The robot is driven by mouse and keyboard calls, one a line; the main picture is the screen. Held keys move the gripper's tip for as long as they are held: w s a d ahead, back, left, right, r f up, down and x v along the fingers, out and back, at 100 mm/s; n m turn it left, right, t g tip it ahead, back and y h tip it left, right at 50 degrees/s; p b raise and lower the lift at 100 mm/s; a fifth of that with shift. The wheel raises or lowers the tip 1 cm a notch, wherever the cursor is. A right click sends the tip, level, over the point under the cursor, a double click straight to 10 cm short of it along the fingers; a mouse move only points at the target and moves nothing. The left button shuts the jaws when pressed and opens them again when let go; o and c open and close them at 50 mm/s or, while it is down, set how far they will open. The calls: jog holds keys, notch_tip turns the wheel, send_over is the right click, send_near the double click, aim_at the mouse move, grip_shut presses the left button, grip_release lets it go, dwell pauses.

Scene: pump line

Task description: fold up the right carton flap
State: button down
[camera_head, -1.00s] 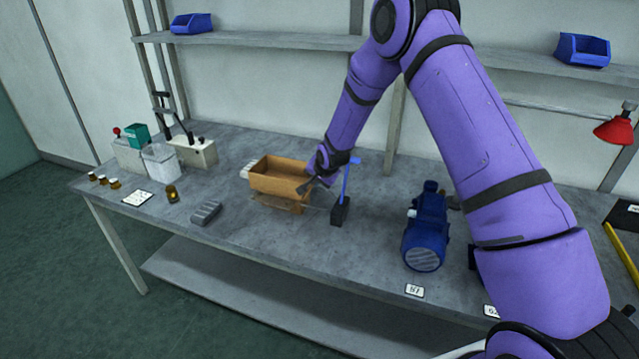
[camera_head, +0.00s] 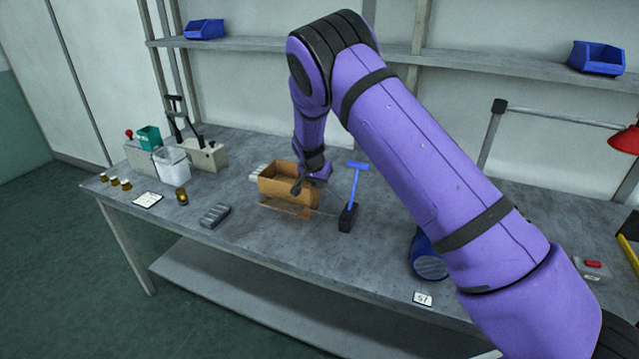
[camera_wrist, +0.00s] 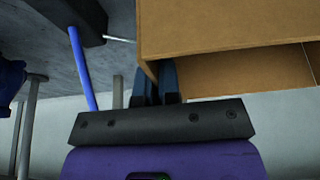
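The open tan carton (camera_head: 272,188) stands on the grey bench in the head view. My gripper (camera_head: 297,190) is at its right end, pointing down and covering part of that end. In the wrist view, a broad tan carton panel (camera_wrist: 225,28) fills the upper right, with another tan face (camera_wrist: 235,75) below it. The dark fingers of my gripper (camera_wrist: 158,84) are close together at the panel's left edge and appear shut. I cannot tell whether they touch the carton. Which panel is the right flap, and its angle, is unclear.
A blue T-shaped post on a black block (camera_head: 347,217) stands close right of the carton. A grey ribbed block (camera_head: 215,215) lies to the left, with a white tub (camera_head: 172,165) beyond. A blue motor (camera_head: 430,262) is partly behind my arm. The bench front-left is mostly clear.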

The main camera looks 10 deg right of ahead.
dwell(0.4)
jog(key=c, duration=1.3)
grip_release()
jog(key=v, duration=1)
jog(key=shift+a+r, duration=0.1)
jog(key=shift+r, duration=0.3)
